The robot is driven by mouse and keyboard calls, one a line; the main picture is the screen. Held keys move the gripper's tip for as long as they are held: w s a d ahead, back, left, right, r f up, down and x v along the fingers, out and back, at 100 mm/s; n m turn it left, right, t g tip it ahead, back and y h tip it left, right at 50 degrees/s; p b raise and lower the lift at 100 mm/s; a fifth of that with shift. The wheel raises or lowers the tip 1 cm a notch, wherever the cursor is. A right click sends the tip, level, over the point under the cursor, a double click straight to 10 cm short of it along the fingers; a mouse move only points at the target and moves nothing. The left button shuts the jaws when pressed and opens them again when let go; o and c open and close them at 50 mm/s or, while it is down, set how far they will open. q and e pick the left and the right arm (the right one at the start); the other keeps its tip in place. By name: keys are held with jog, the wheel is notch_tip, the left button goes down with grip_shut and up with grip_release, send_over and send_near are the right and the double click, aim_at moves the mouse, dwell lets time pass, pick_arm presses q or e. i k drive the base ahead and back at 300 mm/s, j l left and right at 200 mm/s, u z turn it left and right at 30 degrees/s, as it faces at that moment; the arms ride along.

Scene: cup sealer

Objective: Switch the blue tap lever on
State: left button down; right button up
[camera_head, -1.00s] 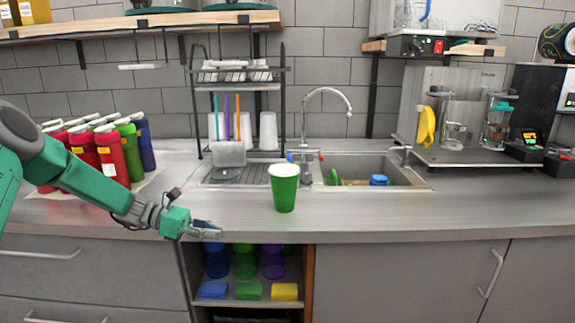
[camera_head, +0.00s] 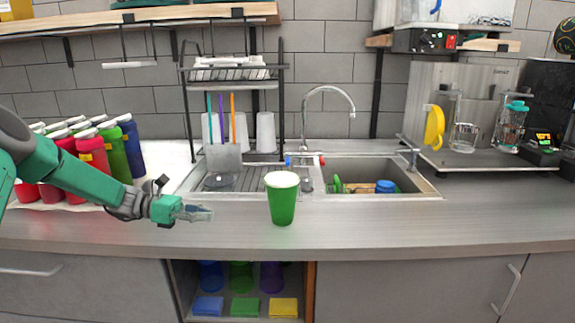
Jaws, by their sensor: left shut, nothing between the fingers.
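The faucet (camera_head: 328,91) rises behind the sink, with its spout curving to the right. A small blue tap lever (camera_head: 288,161) is at its base on the left, and a red lever (camera_head: 322,160) is on the right. My left gripper (camera_head: 208,213) is shut and empty, above the counter in front of the drainboard. It is to the left of the green cup and nearer to me than the blue lever, well apart from it. My right gripper is not in view.
A green cup (camera_head: 282,198) stands on the counter in front of the levers. The sink basin (camera_head: 410,192) holds a blue item and a green item. A dish rack (camera_head: 232,75) stands behind the drainboard. Red, green and blue bottles (camera_head: 92,155) stand at left.

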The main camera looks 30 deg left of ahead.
aim_at(289, 153)
jog(key=i+j, duration=0.95)
jog(key=i, duration=0.05)
